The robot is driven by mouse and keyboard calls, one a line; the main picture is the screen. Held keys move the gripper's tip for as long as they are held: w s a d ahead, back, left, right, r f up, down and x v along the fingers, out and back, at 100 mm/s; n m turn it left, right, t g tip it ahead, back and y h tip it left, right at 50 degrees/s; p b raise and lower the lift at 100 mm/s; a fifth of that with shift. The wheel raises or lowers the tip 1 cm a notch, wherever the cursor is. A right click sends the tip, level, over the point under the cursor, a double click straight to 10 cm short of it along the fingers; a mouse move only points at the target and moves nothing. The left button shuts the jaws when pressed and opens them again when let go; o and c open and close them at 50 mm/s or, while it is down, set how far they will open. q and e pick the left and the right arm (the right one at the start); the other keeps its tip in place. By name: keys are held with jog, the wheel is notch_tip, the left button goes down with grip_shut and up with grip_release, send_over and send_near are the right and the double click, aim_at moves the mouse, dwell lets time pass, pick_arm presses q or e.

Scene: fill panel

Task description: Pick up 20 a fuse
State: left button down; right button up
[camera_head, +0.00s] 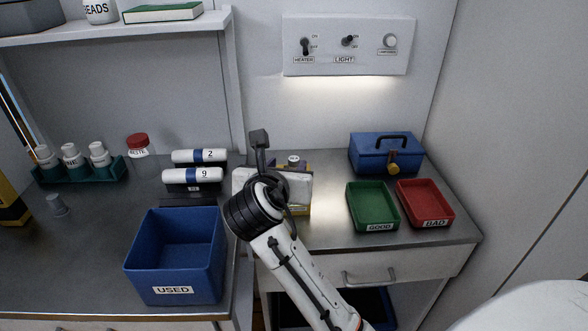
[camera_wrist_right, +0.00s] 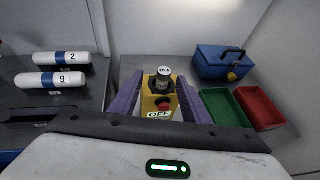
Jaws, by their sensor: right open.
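A small grey cylinder with a dark band and a pale, too small to read label, apparently a fuse (camera_wrist_right: 163,76), stands upright on a yellow box (camera_wrist_right: 151,103) with a red button and an OFF label. Its pale top (camera_head: 293,159) shows just behind my right gripper in the head view. My right gripper (camera_wrist_right: 158,88) is open, its purple fingers on either side of the yellow box and the fuse. Whether they touch either cannot be told. In the head view my right wrist hides most of the box. My left gripper is not in view.
White cylinders marked 2 (camera_head: 199,156) and 9 (camera_head: 192,175) lie on dark holders left of the arm. A blue USED bin (camera_head: 175,255) stands in front. Green GOOD (camera_head: 373,206) and red BAD (camera_head: 425,203) trays and a blue toolbox (camera_head: 386,153) are at right.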

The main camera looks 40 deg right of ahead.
aim_at(293, 163)
jog(key=shift+s+d+x, duration=0.15)
jog(key=shift+x, duration=1.4)
jog(key=shift+s+d+x, duration=0.1)
jog(key=shift+s+x, duration=0.05)
jog(key=shift+x, duration=1.4)
jog(key=shift+f, duration=0.1)
grip_shut()
